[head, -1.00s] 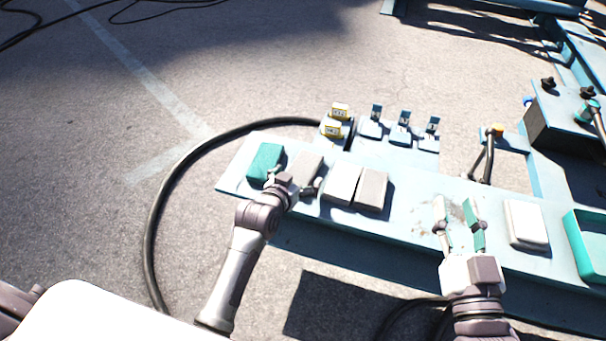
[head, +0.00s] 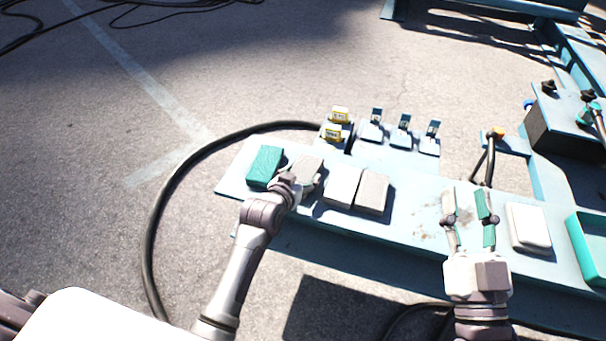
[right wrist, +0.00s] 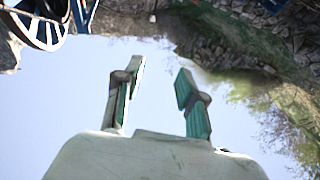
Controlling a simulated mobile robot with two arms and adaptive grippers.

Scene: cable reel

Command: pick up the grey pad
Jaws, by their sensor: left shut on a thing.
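A grey pad (head: 309,168) is near the left part of the light blue bench top, between a green pad and a white pad. My left gripper (head: 298,184) is shut on this grey pad from its near side, and its fingers are partly hidden by the wrist. I cannot tell whether the pad is clear of the bench top. My right gripper (head: 470,206) is open and empty over the right part of the bench; its two spread fingers also show in the right wrist view (right wrist: 158,95).
The green pad (head: 264,166) lies left of my left gripper. A white pad (head: 342,185) and a light grey-beige pad (head: 372,191) lie to its right. Another pale pad (head: 528,226) and a teal tray (head: 579,250) are further right.

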